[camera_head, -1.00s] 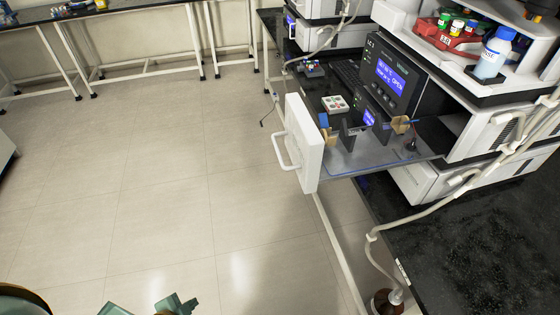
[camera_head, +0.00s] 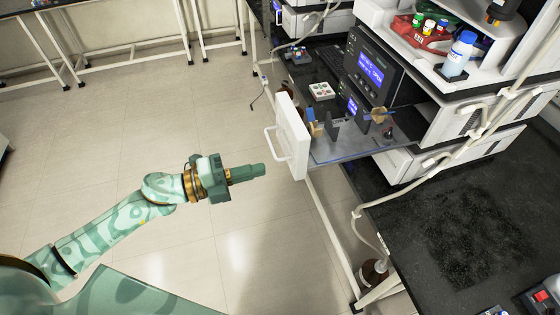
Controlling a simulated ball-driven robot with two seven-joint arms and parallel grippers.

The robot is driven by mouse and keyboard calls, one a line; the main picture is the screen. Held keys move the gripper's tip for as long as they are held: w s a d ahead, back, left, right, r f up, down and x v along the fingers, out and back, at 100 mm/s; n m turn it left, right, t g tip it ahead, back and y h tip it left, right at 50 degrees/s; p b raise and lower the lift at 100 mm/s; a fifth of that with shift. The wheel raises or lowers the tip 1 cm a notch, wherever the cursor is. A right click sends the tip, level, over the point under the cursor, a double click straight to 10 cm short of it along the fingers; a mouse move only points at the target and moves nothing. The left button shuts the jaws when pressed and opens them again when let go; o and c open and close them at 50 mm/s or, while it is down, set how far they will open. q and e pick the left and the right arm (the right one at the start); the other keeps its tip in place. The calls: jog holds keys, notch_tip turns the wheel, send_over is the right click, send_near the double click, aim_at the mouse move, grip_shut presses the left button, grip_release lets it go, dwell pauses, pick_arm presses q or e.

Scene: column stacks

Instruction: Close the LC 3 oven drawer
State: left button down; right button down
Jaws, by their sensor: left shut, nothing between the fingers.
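The LC 3 oven drawer (camera_head: 292,136) is pulled out from the LC 3 unit (camera_head: 370,68). Its white front panel with a loop handle (camera_head: 274,146) faces left, and its clear tray (camera_head: 345,148) carries small column holders. The unit's blue display reads OPEN. My left gripper (camera_head: 258,172) is shut and empty, pointing right. It is left of and slightly below the panel in the picture, and I see no clear contact with it. My right gripper is out of view.
A black bench (camera_head: 450,215) runs along the right, with white instruments, a red tray of vials (camera_head: 425,32) and a blue-capped bottle (camera_head: 459,55) above. Pale tubing (camera_head: 400,172) hangs near the bench edge. A brown bottle (camera_head: 372,273) stands below. The floor at left is clear.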

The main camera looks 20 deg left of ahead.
aim_at(294, 161)
pick_arm(q)
jog(key=shift+x, duration=3.15)
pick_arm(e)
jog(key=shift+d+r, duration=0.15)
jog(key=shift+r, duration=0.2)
pick_arm(q)
jog(key=shift+p, duration=0.3)
